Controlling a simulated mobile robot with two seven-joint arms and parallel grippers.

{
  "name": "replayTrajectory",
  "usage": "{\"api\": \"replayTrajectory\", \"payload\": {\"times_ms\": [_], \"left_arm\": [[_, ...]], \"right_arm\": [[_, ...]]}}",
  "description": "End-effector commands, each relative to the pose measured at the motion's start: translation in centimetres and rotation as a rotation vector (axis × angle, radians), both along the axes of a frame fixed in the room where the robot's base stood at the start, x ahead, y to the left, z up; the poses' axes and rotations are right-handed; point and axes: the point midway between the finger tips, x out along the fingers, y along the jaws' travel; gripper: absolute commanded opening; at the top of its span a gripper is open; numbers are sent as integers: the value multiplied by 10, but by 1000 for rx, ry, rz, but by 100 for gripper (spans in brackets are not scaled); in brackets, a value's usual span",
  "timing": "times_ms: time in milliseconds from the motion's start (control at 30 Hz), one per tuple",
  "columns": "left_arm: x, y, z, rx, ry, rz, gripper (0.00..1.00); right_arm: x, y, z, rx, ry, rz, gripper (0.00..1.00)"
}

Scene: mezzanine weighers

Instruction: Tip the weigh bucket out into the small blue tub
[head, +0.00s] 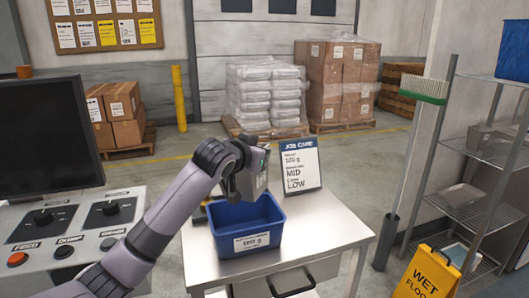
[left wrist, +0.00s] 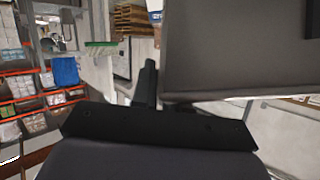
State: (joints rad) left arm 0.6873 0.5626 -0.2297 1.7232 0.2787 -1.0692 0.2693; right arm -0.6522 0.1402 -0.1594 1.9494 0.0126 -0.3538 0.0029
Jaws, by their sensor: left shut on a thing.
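The small blue tub (head: 232,243) stands upright on the white table, with a label reading 100 g on its front. My left gripper (head: 240,188) is above the tub's back left part and is shut on the grey weigh bucket (head: 261,183). The bucket is partly hidden behind the gripper in the head view, above the tub's back edge. In the left wrist view the bucket (left wrist: 235,50) fills the upper right, close to the dark gripper finger (left wrist: 148,85). What the bucket holds is hidden. The visible inside of the tub looks empty. My right gripper is not in view.
The job card (head: 304,170) stands behind the tub on the white table (head: 335,232). A control panel with knobs and buttons (head: 75,225) and a dark screen (head: 45,138) are at the left. A wire shelf (head: 475,205) and a yellow wet floor sign (head: 428,275) are at the right.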

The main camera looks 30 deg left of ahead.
Motion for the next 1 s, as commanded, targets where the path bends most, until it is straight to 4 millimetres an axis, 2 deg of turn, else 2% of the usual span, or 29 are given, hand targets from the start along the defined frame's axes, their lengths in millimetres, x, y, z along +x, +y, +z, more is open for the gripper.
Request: {"api": "replayTrajectory", "payload": {"times_ms": [367, 667, 1000], "left_arm": [[-23, 22, 11, -303, -302, -1, 0], [-40, 39, 6, -520, -513, 0, 0], [-52, 51, -2, -672, -671, -3, 0]], "right_arm": [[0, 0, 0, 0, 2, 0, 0], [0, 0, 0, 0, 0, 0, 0], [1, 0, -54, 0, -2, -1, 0]]}}
